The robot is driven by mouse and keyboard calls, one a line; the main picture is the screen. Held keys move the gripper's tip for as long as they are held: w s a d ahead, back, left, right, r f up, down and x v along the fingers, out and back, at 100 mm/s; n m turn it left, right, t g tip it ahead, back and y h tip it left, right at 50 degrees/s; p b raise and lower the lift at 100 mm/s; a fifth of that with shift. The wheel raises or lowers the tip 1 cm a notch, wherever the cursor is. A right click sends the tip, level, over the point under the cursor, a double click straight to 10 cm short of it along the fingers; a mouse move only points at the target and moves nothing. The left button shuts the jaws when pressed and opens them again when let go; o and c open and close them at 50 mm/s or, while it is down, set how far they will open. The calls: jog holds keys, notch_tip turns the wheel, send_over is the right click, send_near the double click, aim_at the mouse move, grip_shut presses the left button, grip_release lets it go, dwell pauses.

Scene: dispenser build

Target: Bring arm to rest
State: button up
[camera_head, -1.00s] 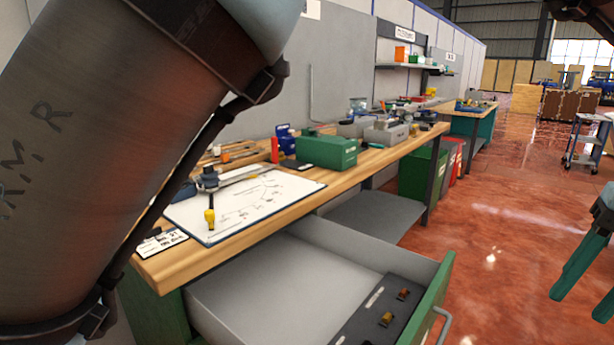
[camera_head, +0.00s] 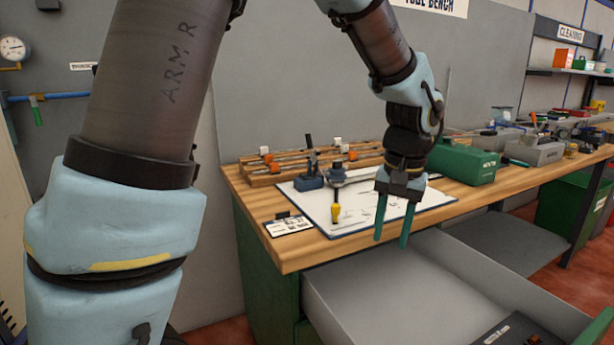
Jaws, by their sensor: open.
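My gripper (camera_head: 392,241) hangs from my arm in the middle of the head view, its two teal fingers pointing down. It is open with nothing between the fingers. It appears in front of the workbench (camera_head: 293,258) and the white drawing board (camera_head: 370,219), over the front edge as seen from here. Whether it touches anything cannot be told, but no contact shows. My arm's upper links fill the left side and the top of the view.
An open grey drawer (camera_head: 410,283) juts from the bench below my gripper. On the bench are a yellow-tipped tool (camera_head: 335,212), a blue block-based tool (camera_head: 310,181), a green box (camera_head: 463,163) and a wooden rack (camera_head: 262,179). The wall stands behind.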

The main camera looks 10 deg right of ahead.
jog(key=w+a+f+n, duration=0.1)
jog(key=w+a+n, duration=0.15)
jog(key=a, duration=0.55)
jog(key=w+a+f+n, duration=0.1)
jog(key=w+a, duration=0.3)
jog(key=a, duration=0.5)
jog(key=s+a+f+n, duration=0.1)
jog(key=a, duration=0.7)
jog(key=s+a+f+n, duration=0.1)
jog(key=a+n, duration=0.1)
jog(key=a, duration=0.6)
jog(key=shift+f+t+h, duration=0.3)
jog(key=shift+f+t, duration=0.05)
jog(key=shift+t, duration=0.05)
